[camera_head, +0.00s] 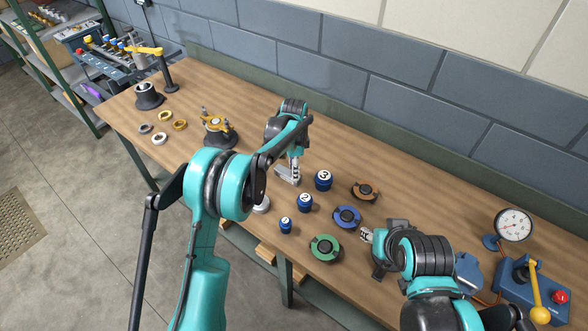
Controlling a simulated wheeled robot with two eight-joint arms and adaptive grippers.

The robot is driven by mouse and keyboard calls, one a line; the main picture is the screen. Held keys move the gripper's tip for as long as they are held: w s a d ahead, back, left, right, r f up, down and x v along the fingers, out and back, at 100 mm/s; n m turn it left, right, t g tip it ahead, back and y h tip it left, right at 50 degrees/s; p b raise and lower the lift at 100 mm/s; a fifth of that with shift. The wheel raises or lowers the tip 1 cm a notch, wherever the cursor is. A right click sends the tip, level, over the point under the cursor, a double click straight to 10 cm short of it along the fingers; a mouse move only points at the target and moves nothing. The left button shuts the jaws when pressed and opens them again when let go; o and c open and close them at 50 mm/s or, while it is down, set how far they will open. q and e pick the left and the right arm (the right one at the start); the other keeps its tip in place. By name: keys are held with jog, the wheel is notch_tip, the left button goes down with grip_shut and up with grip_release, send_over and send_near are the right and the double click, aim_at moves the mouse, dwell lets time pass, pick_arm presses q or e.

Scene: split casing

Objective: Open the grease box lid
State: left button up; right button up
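No box with a lid can be clearly identified as the grease box. A blue box-like item (468,270) stands at the right, partly hidden by my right arm; I cannot tell whether it is the grease box or whether its lid is shut. My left gripper (288,175) points down over the middle of the workbench, left of the blue numbered pot marked 3 (323,180). Its fingers are too small to read. My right gripper (367,236) is low over the bench, right of a blue round disc (347,217); its fingers are mostly hidden by the wrist.
A dial gauge (513,225) and a control box with a yellow lever (536,290) stand right. Rings (165,116) and a fixture (217,128) lie left.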

aim_at(285, 170)
pick_arm(q)
grip_shut()
jog(key=shift+r, duration=0.1)
jog(key=shift+w+a+r+g+h+p, duration=0.4)
jog(key=shift+a+r+g+h, duration=0.35)
jog(key=shift+h, duration=0.45)
jog(key=shift+w+a+r+g+h, duration=0.45)
jog(key=shift+g+h, duration=0.2)
jog(key=shift+h, duration=0.2)
jog(key=shift+w+a+r+g+h, duration=0.3)
jog(key=shift+a+r+g+h, duration=0.25)
jog(key=shift+h, duration=0.3)
